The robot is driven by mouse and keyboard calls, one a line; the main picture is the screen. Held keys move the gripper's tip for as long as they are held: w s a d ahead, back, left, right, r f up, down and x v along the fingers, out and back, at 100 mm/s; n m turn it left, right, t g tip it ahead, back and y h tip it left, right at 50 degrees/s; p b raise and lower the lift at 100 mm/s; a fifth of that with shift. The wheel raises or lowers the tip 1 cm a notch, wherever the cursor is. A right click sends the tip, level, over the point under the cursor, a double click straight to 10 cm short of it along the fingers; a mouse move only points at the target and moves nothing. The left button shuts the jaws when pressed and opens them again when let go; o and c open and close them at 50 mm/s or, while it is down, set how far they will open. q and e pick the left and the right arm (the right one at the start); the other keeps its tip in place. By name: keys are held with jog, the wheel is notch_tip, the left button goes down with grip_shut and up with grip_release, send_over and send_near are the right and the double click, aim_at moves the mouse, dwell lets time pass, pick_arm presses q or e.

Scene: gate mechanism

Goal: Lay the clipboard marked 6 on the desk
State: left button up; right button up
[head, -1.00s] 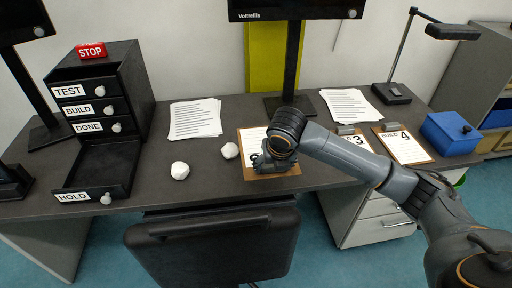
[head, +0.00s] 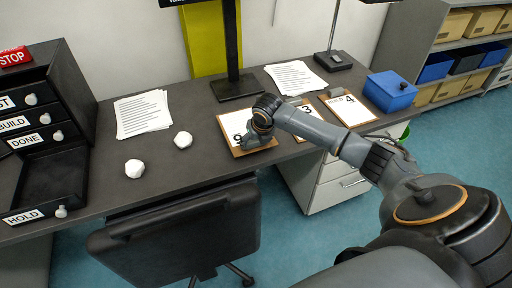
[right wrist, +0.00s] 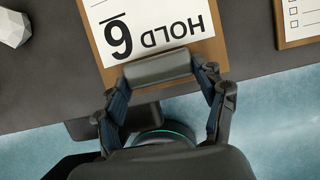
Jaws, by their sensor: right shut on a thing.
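The clipboard marked 6 (head: 230,126) has a brown board, white paper, the word HOLD and a large underlined digit. It is over the front part of the desk (head: 160,172); contact with the top is unclear. It also shows in the right wrist view (right wrist: 150,20), print upside down, clip end towards me. My right gripper (right wrist: 158,70) is shut on this clip end, around the desk's front edge; it also shows in the head view (head: 262,138), covering part of the board. My left gripper is out of view.
Clipboards marked 3 (head: 312,109) and 4 (head: 350,108) lie to the right, near a blue box (head: 389,92). Two white crumpled balls (head: 183,140) (head: 134,168) and a paper stack (head: 143,114) lie left. A black chair (head: 180,235) stands in front.

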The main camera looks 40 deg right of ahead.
aim_at(256, 147)
notch_tip(256, 147, down, 3)
jog(key=shift+f, duration=0.1)
jog(key=o, duration=1.2)
jog(key=shift+c, duration=0.2)
jog(key=v, duration=1.2)
